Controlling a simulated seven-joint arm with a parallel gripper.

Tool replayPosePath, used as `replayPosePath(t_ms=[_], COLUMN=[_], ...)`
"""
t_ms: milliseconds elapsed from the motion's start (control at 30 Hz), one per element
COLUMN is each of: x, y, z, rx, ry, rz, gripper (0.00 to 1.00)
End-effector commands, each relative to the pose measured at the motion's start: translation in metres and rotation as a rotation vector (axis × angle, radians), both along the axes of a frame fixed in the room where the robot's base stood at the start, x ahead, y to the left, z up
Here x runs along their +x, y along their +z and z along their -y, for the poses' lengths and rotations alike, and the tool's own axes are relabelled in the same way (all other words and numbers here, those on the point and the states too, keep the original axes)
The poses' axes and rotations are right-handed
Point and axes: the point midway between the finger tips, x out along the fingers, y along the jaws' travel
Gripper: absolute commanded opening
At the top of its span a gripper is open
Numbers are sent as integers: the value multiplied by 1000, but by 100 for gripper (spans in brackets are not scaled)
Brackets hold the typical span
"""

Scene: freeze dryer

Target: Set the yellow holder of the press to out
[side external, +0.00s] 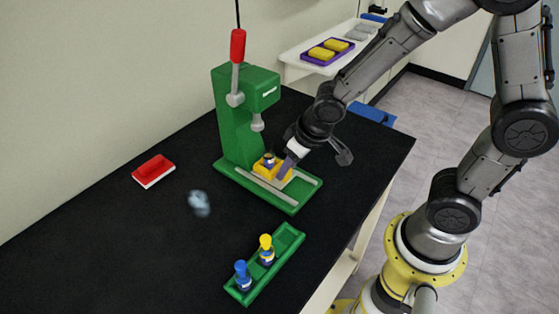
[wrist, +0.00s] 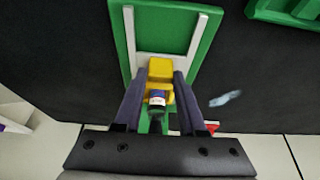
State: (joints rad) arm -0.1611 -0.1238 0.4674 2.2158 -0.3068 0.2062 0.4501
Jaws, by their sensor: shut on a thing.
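The green press (side external: 243,130) stands on the black table with its red-handled lever (side external: 238,46) pointing up. The yellow holder (side external: 260,169) sits on the press base between pale rails, under the grey plunger (side external: 257,123). A small dark-topped vial (side external: 268,159) stands in the holder; its labelled body shows in the wrist view (wrist: 157,97). My gripper (side external: 284,168) reaches down to the holder from the right. In the wrist view its two fingers (wrist: 160,83) are shut on the yellow holder (wrist: 160,68), one on each side. The fingers hide part of the holder.
A green rack (side external: 288,250) with a blue-topped vial (side external: 242,275) and a yellow-topped vial (side external: 266,249) lies at the front. A red and white block (side external: 153,171) lies left of the press. A purple tray (side external: 328,52) of yellow pieces stands behind. The table's left is clear.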

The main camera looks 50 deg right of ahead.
Motion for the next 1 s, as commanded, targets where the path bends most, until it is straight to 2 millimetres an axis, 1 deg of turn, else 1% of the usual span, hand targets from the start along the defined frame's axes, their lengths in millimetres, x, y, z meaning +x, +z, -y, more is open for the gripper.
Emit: replayPosePath(t_ms=[33, 100, 200, 300, 467, 767, 800, 933, 1000], x=[-10, -22, -38, -49, -57, -60, -60, -60, -60], y=[2, 2, 2, 3, 2, 1, 1, 0, 0], z=[0, 0, -1, -1, 0, 0, 0, 0, 0], rx=[0, 0, 1, 1, 2, 1, 1, 1, 1], ry=[3, 2, 3, 3, 1, 0, 0, 0, 0], rz=[6, 5, 6, 8, 8, 2, 2, 2, 2], gripper=[0, 0, 0, 0, 0, 0, 45, 69, 70])
